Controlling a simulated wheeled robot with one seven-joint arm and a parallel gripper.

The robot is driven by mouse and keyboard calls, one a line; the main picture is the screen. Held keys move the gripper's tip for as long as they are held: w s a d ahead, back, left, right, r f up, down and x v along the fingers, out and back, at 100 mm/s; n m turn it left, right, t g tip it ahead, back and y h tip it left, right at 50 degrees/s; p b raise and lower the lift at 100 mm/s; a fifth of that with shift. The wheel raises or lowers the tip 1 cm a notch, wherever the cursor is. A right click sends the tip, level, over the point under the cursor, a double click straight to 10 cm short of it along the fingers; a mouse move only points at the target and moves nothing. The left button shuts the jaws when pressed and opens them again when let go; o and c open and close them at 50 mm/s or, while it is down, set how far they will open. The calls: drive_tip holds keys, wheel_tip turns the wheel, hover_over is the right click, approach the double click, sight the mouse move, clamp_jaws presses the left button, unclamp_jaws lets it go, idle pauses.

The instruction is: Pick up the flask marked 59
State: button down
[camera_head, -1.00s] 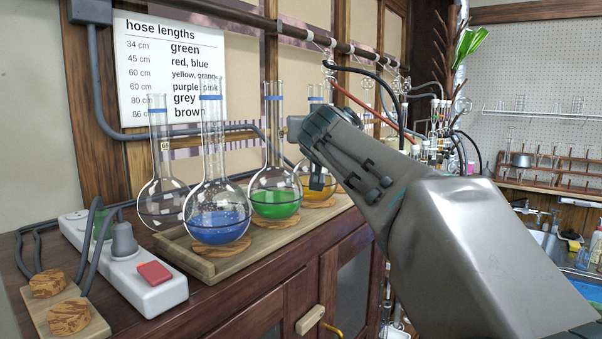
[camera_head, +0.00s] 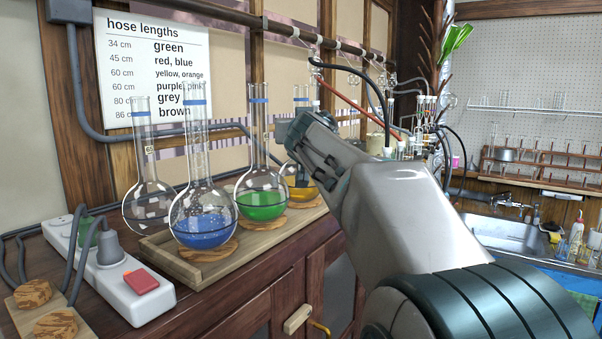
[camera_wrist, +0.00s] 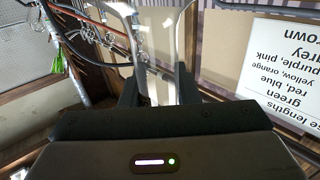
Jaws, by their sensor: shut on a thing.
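My gripper (camera_head: 300,138) is at the flask with orange liquid (camera_head: 304,188), at the far end of the row, and covers part of its neck. In the wrist view my gripper (camera_wrist: 146,90) is shut on a clear glass neck (camera_wrist: 152,60), which fits that orange flask. Its base appears to be at its cork ring; I cannot tell whether it is clear of it. A flask with green liquid (camera_head: 262,207), one with blue liquid (camera_head: 203,233) and a clear flask (camera_head: 148,208) stand nearer. The clear one has a small neck label; I cannot read 59 on any flask.
The flasks share a wooden tray (camera_head: 190,270) on a dark cabinet. A white power strip (camera_head: 125,290) with a red switch and cables lies in front of it. A hose-length chart (camera_head: 150,60) hangs behind. A sink (camera_head: 505,232) is at the right.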

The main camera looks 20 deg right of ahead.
drive_tip(key=shift+r, duration=0.3)
